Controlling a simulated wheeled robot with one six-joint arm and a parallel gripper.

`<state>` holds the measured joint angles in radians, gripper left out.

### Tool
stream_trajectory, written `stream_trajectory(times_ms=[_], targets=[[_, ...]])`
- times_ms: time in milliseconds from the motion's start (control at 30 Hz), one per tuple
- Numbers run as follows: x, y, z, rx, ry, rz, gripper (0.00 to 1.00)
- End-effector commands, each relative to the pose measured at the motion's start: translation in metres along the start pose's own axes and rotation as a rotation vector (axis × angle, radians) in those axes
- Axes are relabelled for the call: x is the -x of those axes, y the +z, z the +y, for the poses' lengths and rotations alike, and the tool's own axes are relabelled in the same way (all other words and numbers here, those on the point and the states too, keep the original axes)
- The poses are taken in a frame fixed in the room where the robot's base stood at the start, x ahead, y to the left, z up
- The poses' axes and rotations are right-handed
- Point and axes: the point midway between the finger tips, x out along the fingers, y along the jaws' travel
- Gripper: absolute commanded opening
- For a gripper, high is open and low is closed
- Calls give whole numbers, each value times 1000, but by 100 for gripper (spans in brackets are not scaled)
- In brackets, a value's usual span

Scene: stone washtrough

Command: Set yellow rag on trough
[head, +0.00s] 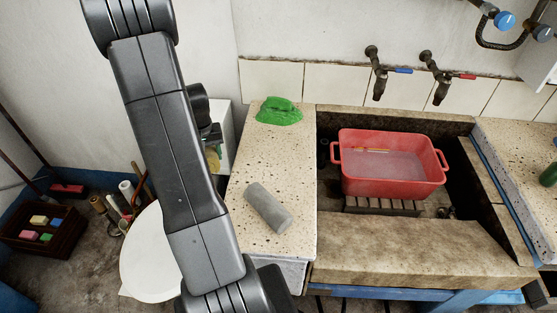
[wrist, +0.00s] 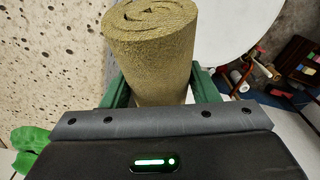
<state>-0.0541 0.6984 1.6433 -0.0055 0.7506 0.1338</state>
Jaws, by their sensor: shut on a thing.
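The yellow rag (wrist: 150,45) is a rolled, dull yellow cloth in the wrist view. My gripper (wrist: 160,90) is shut on it, with a green finger on each side and the roll's spiral end facing the camera. In the head view only a small yellow patch of the rag (head: 213,158) shows beside my arm, left of the speckled counter; the arm hides most of the gripper. The stone trough (head: 415,245) is at the right, with a broad front ledge and a dark sunken basin.
A red tub (head: 390,180) stands inside the trough under two taps. A green cloth (head: 278,111) and a grey roll (head: 268,207) lie on the speckled counter (head: 245,160), which has bare room between them. A white round surface (head: 150,255) is lower left, near a dark crate (head: 42,232).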

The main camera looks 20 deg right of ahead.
Motion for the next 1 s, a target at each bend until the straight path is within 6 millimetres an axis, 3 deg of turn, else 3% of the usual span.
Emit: stream_trajectory(times_ms=[67, 200, 300, 433, 533, 633, 833, 1000], targets=[[0, -1, 36, -68, 3, 59, 27], [26, 6, 98, -183, 22, 166, 27], [45, 15, 136, -255, 40, 234, 27], [65, 28, 172, -324, 62, 298, 27], [74, 36, 187, -354, 74, 326, 27], [70, 40, 194, -367, 80, 336, 27], [34, 42, 195, -367, 81, 335, 27], [16, 42, 195, -368, 80, 338, 27]])
